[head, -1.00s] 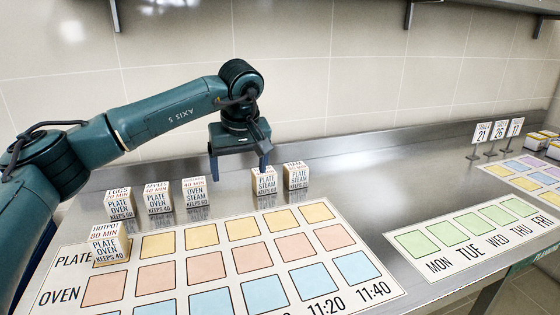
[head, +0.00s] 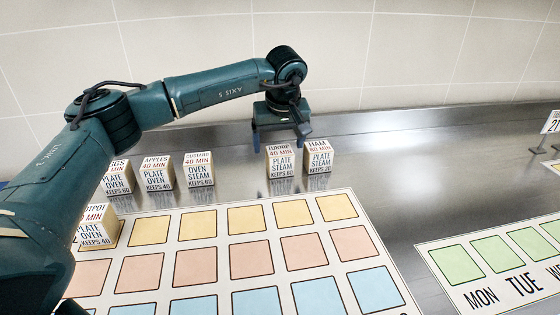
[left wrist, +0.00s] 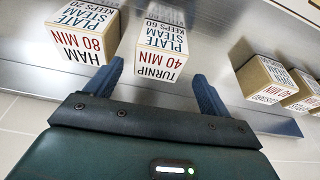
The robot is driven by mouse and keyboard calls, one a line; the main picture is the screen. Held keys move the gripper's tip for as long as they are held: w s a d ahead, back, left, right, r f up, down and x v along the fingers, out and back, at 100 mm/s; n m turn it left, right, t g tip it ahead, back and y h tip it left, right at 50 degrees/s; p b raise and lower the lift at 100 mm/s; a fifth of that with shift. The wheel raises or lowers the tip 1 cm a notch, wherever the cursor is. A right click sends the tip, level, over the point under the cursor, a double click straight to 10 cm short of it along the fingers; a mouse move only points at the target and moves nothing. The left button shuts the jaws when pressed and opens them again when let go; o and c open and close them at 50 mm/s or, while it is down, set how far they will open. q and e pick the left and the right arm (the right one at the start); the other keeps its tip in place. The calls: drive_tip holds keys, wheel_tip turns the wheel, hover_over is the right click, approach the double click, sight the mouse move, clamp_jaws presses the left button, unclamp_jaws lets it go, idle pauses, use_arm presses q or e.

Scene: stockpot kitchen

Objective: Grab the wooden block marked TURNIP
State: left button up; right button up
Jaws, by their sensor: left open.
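The wooden TURNIP block (head: 281,162) stands upright on the steel counter behind the colored grid, just left of the HAM block (head: 318,158). Its top reads TURNIP 40 MIN and its front PLATE STEAM. My left gripper (head: 281,140) is open above and slightly behind it. In the left wrist view the TURNIP block (left wrist: 163,50) lies ahead of the gap between the open fingers (left wrist: 158,85), with the HAM block (left wrist: 75,45) close to one finger. Nothing is held. My right gripper does not show.
A CUSTARD block (head: 198,169), an APPLES block (head: 157,173), an eggs block (head: 118,177) and a HOTPOT block (head: 98,228) stand to the left. The grid mat (head: 340,230) lies in front. A weekday mat (head: 500,262) lies at right; the counter between is clear.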

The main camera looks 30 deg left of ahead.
sight(280, 151)
use_arm(q)
drive_tip(key=x, duration=0.5)
drive_tip(key=shift+d+f, duration=0.15)
drive_tip(key=shift+f, duration=0.2)
drive_tip(key=c, duration=1.1)
